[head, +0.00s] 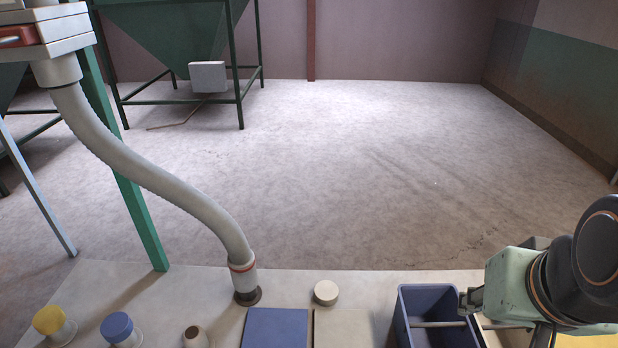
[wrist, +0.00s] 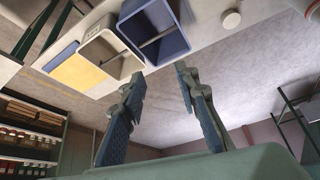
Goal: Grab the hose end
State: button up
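The pale grey ribbed hose (head: 160,180) hangs from a fitting at the upper left and curves down to the bench. Its hose end (head: 243,279) is a light cuff with a red band. It stands nearly upright on a dark round base on the bench top. My gripper (head: 468,301) is at the right, over the blue bin area and well apart from the hose end. In the wrist view, my gripper (wrist: 160,78) has its two fingers spread with nothing between them.
The bench (head: 205,282) carries a yellow-capped knob (head: 48,319), a blue-capped knob (head: 117,327), a brown-topped fitting (head: 195,337), a white round cap (head: 326,292) and an open blue bin (head: 405,305). A green post (head: 139,220) stands left of the hose. Green hoppers stand behind.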

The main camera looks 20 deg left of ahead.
aim_at(245, 277)
jog(key=u, duration=1.55)
